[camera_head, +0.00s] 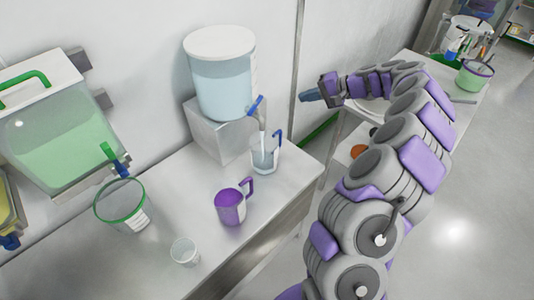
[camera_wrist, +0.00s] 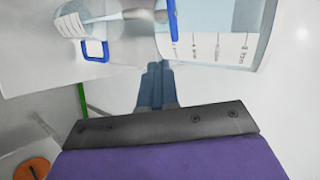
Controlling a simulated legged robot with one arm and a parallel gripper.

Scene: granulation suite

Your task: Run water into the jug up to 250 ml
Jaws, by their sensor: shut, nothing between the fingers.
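The jug (camera_head: 264,158) is clear with a blue handle and stands on the bench under the blue tap (camera_head: 255,105) of a white-lidded water tank (camera_head: 222,88). A pale stream runs from the tap into the jug, and some water seems to be in it. In the wrist view the jug (camera_wrist: 72,25) lies top left with its markings too small to read, and the tap's blue lever (camera_wrist: 172,20) shows beside the tank (camera_wrist: 215,48). My gripper (camera_head: 309,95) is shut and empty, to the right of the tap and apart from it; its fingers show in the wrist view (camera_wrist: 156,80).
A purple mug (camera_head: 230,208), a small clear cup (camera_head: 185,252) and a green-rimmed jug (camera_head: 120,203) stand on the bench. A green-liquid tank (camera_head: 62,140) is at left. The tank stands on a metal block (camera_head: 215,135). A farther bench (camera_head: 410,68) is behind my arm.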

